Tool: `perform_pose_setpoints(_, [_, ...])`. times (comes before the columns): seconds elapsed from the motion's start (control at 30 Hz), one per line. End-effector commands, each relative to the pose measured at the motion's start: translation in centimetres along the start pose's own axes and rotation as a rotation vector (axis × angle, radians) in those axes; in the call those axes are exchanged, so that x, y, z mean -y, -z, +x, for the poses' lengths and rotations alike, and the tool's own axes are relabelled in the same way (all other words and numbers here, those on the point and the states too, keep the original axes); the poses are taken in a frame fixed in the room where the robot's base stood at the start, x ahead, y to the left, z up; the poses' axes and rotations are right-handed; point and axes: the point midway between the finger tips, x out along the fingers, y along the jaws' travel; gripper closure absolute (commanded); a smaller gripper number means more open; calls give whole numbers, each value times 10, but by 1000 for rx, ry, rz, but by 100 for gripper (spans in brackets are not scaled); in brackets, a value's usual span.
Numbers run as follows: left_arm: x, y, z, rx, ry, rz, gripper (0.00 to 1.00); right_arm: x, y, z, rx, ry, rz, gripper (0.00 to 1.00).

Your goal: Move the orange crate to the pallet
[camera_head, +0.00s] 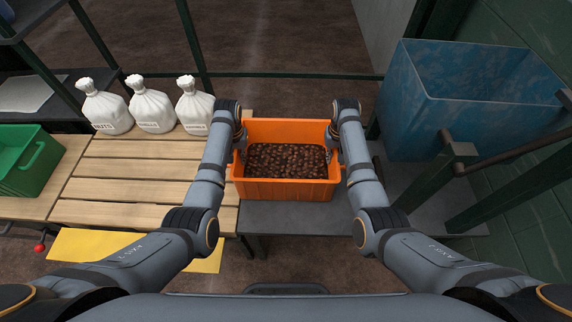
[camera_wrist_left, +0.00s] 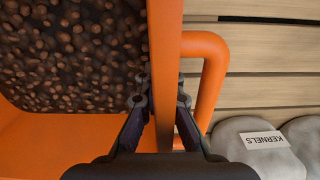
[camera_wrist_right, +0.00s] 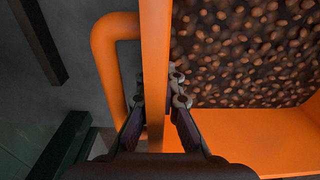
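The slatted wooden pallet (camera_head: 140,180) lies left of the crate. Whether the crate touches the table is hidden.
Three white sacks (camera_head: 152,108) stand along the pallet's back; its front is clear. A green crate (camera_head: 25,160) is at far left. A blue bin (camera_head: 440,110) and dark posts stand right. A dark green rail (camera_head: 290,103) runs behind. The grey table (camera_head: 295,218) shows below.

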Motion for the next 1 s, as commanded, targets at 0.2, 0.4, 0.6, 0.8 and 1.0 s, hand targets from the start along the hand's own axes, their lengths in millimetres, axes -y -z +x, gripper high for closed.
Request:
perform_pose_setpoints(0.2, [0, 1, -32, -3, -1, 0, 100, 0, 1, -32, -3, 1, 0, 100])
perform_pose_setpoints(0.4, [0, 1, -44, -3, -1, 0, 100, 0, 1, -44, -3, 1, 0, 100])
perform_pose_setpoints(0.6, [0, 1, -42, -3, -1, 0, 100, 0, 1, -42, -3, 1, 0, 100])
perform_pose_setpoints(0.8, [0, 1, -42, -3, -1, 0, 100, 0, 1, -42, -3, 1, 0, 100])
perform_pose_setpoints(1.0, [0, 1, -42, -3, -1, 0, 100, 1, 1, -42, -3, 2, 0, 100])
